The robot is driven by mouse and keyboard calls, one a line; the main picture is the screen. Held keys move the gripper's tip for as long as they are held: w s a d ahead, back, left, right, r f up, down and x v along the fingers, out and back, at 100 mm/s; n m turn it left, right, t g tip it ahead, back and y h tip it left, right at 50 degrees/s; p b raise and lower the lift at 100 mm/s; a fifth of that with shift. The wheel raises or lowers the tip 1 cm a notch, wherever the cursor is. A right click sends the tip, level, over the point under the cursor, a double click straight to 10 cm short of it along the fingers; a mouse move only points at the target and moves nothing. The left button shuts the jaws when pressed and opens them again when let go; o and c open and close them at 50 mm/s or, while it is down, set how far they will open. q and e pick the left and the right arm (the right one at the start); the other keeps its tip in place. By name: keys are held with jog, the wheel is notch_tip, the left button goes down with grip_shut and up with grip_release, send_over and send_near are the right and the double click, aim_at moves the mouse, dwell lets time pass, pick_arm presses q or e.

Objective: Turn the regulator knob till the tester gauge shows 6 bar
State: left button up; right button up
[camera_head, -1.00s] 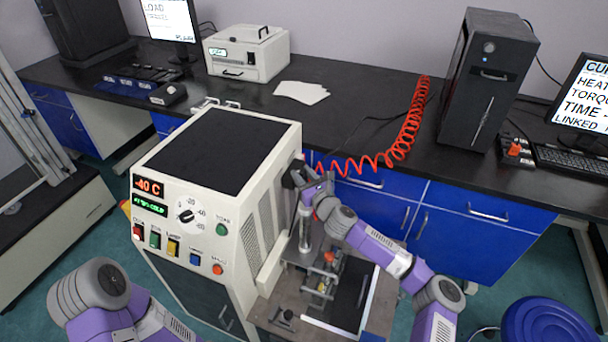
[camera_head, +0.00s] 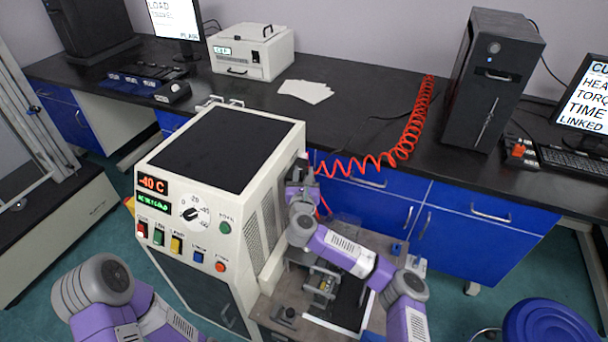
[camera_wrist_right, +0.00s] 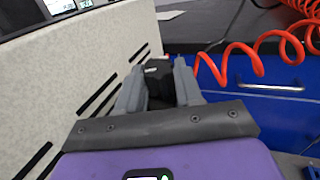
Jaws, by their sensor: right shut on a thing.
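The white tester (camera_head: 210,200) stands left of centre in the head view, with a red "-40 C" display and a dial on its front. My right gripper (camera_head: 299,177) is at the tester's right side, near the end of the red coiled hose. In the right wrist view, its two grey fingers (camera_wrist_right: 158,88) are shut on a black knob-like part (camera_wrist_right: 157,70) beside the tester's slotted wall. That part is hidden in the head view. I cannot make out a gauge needle or a bar reading. My left arm shows at the lower left, but its gripper is out of view.
The red coiled hose (camera_head: 400,150) runs from the bench to the tester's side. Blue drawers (camera_head: 470,205) stand behind my right arm. A metal fixture (camera_head: 322,283) sits on the low shelf below that arm. A blue stool (camera_head: 545,325) is at the lower right.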

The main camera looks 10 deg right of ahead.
dwell(0.3)
jog(key=o, duration=1)
jog(key=shift+f, duration=0.1)
jog(key=shift+o, duration=0.2)
jog(key=shift+p+v, duration=1.05)
jog(key=shift+v, duration=2.7)
